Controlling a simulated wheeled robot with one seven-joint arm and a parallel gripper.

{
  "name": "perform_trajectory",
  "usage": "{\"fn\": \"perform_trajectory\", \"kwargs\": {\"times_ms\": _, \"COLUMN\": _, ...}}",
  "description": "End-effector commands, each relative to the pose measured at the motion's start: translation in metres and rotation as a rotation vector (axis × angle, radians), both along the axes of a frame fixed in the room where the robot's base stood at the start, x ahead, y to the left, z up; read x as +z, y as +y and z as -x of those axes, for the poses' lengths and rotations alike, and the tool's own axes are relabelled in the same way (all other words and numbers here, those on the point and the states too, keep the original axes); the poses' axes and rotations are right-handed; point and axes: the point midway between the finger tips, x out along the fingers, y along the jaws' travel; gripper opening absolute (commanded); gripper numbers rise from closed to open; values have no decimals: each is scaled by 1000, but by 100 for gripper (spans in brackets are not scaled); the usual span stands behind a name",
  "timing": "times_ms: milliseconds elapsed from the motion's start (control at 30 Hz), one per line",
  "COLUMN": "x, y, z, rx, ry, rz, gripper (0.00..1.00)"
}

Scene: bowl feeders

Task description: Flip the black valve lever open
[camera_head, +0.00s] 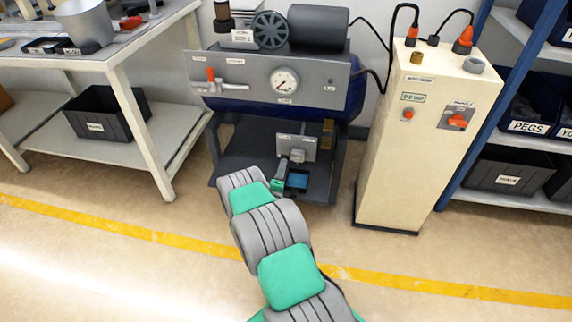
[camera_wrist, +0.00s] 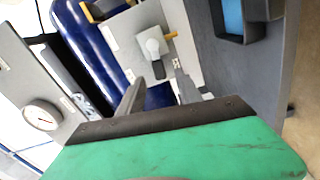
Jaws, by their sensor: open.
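A light grey valve plate (camera_head: 296,142) is mounted low under the compressor tank. A short dark piece (camera_wrist: 158,69) sticks out from the valve body toward my fingers. It may be the black lever, but it is too small to be sure. My gripper (camera_wrist: 158,76) is open and empty, its two fingers on either side of that dark piece. I cannot tell if they touch it. In the head view my gripper (camera_head: 284,164) is just below the plate, partly hidden by my arm.
A dark bin with a blue inside (camera_head: 298,180) sits beside my gripper. A cream cabinet (camera_head: 415,150) stands right, a workbench (camera_head: 140,110) left. The floor in front is clear.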

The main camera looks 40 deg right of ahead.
Motion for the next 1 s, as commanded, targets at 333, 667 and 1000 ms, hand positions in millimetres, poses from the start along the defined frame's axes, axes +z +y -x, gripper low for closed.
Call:
{"fn": "perform_trajectory", "kwargs": {"times_ms": 333, "x": 1, "y": -50, "z": -36, "rx": -4, "ry": -4, "rz": -3, "gripper": 42}}
{"fn": "perform_trajectory", "kwargs": {"times_ms": 667, "x": 2, "y": -56, "z": -42, "rx": -2, "ry": -2, "rz": -3, "gripper": 42}}
{"fn": "perform_trajectory", "kwargs": {"times_ms": 1000, "x": 2, "y": -56, "z": -42, "rx": -3, "ry": -2, "rz": -4, "gripper": 15}}
